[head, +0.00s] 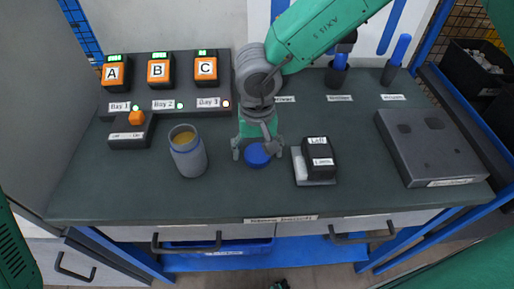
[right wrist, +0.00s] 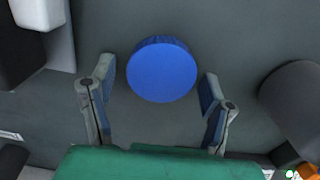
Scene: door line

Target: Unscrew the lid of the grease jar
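The grease jar (head: 189,158) stands upright and open on the bench in the head view, with yellow-brown grease showing inside its mouth. Its blue lid (head: 257,155) is off the jar, to its right, and appears to lie on the bench top. My right gripper (head: 257,152) points down over the lid. In the right wrist view the lid (right wrist: 162,70) sits between and just beyond the spread fingertips, with a gap on both sides. The right gripper is open and empty. Part of the jar shows at the right edge of that view. My left gripper is not in view.
A tray (head: 300,170) with a black labelled box (head: 319,157) stands right of the lid. Orange units A (head: 115,72), B (head: 159,70) and C (head: 205,68) stand at the back left. A grey case (head: 430,148) lies at right. The bench's front strip is clear.

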